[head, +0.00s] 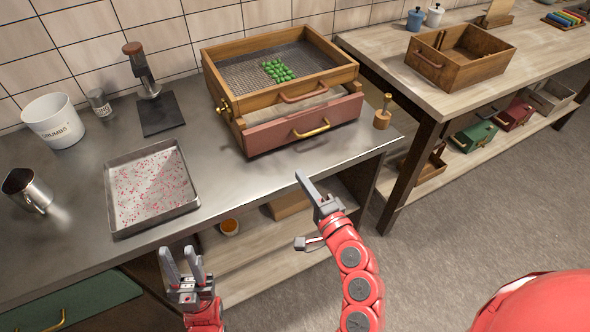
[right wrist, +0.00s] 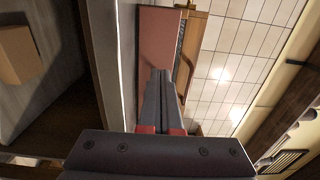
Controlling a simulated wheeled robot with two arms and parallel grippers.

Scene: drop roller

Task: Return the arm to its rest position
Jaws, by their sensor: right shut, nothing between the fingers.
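My right gripper (head: 306,184) is shut and empty. It is in front of the metal counter's edge, below the wooden drop roller box (head: 227,107), and touches nothing that I can see. In the right wrist view its fingers (right wrist: 158,98) are pressed together, pointing toward the pink drawer front (right wrist: 157,38). My left gripper (head: 181,252) is low in the head view, in front of the counter, with its fingers apart and nothing between them. The roller box holds green pieces (head: 279,71) on a mesh, above a pink drawer (head: 300,124) with a brass handle.
The metal counter (head: 240,178) bears a tray with red bits (head: 112,206), a white crumbs tub (head: 53,121), a metal jug (head: 28,190) and a black-based stand (head: 160,114). A wooden peg (head: 382,118) stands near the right corner. A second table (head: 430,97) stands right; floor is free (head: 480,210).

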